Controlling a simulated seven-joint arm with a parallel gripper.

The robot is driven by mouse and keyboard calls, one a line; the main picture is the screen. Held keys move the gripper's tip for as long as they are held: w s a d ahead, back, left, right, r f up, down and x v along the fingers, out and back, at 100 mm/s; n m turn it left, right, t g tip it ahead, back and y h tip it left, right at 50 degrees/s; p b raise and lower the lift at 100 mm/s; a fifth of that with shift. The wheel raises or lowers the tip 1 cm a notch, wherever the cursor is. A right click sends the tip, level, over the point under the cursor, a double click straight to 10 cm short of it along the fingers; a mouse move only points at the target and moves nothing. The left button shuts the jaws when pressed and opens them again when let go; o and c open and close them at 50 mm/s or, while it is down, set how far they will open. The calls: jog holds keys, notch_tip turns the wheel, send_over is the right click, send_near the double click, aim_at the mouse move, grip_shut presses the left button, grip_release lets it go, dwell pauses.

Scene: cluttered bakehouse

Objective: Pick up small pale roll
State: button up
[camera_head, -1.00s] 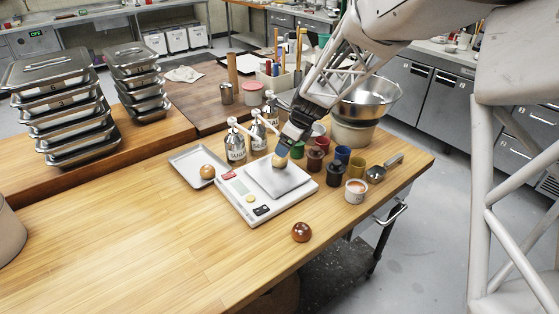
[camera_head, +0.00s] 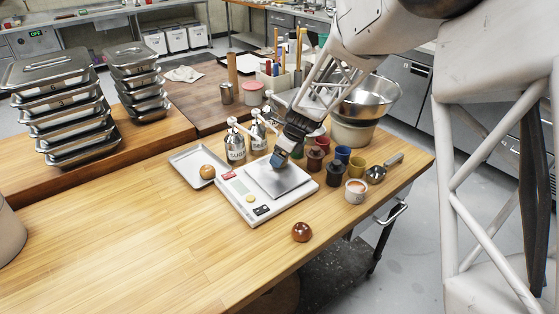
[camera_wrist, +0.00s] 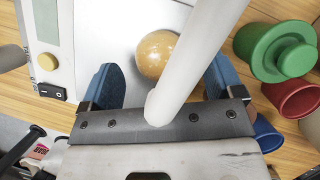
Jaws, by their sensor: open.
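The small pale roll (camera_wrist: 153,54) sits on the pan (camera_head: 292,185) of a white scale (camera_head: 252,212). In the wrist view it lies between the two blue fingers of my gripper (camera_wrist: 163,72), with a gap on the left side; a pale rod (camera_wrist: 196,54) crosses in front and hides the right side. In the head view my gripper (camera_head: 279,160) is low over the back of the pan and hides the roll. The jaws are open. A golden-brown roll (camera_head: 207,172) lies on a metal tray (camera_head: 192,158). A dark glossy roll (camera_head: 301,232) lies on the table in front of the scale.
Pump bottles (camera_head: 235,150) stand close behind the scale. A steel bowl (camera_head: 368,98) is behind. The front-left tabletop (camera_head: 130,240) is clear.

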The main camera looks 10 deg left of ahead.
jog(key=shift+x, duration=0.95)
jog(key=c, duration=0.8)
